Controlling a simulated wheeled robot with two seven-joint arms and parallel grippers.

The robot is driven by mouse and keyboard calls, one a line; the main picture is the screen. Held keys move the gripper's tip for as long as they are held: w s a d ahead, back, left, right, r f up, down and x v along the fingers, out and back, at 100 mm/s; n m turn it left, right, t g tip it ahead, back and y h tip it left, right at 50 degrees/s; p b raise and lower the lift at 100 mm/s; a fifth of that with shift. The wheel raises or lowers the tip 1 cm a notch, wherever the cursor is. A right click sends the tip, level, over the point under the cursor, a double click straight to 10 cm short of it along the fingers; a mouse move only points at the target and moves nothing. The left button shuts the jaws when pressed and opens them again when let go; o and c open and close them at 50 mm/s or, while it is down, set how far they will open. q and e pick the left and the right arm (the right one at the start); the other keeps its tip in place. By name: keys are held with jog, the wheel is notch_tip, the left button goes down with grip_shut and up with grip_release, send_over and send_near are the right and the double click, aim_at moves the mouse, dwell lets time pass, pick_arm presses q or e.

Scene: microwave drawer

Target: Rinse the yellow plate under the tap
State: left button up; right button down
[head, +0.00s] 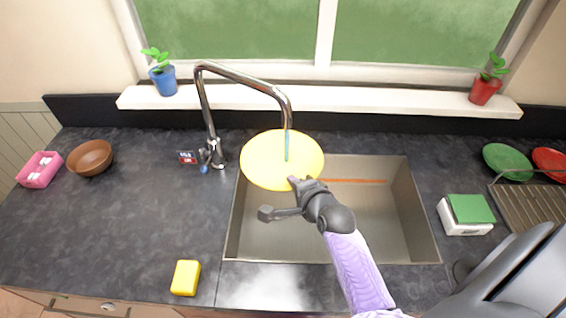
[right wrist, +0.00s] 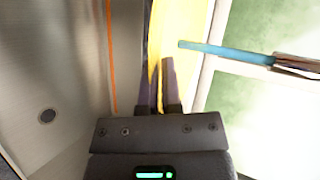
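The yellow plate (head: 270,160) is held above the back left part of the sink, under the spout of the chrome tap (head: 245,75). A thin blue stream of water (head: 287,147) comes from the spout and overlaps the plate in the head view. My right gripper (head: 296,182) is shut on the plate's near edge. In the right wrist view the fingers (right wrist: 160,85) close on the yellow plate (right wrist: 182,40), and the blue water (right wrist: 225,50) shows beside it. My left gripper is not in view.
The steel sink (head: 330,250) lies below the plate. A yellow sponge (head: 186,278) is on the counter at front left. A brown bowl (head: 90,158) and pink box (head: 40,170) stand at left.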

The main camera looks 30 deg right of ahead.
jog(key=shift+s+d, duration=0.15)
jog(key=shift+s, duration=0.2)
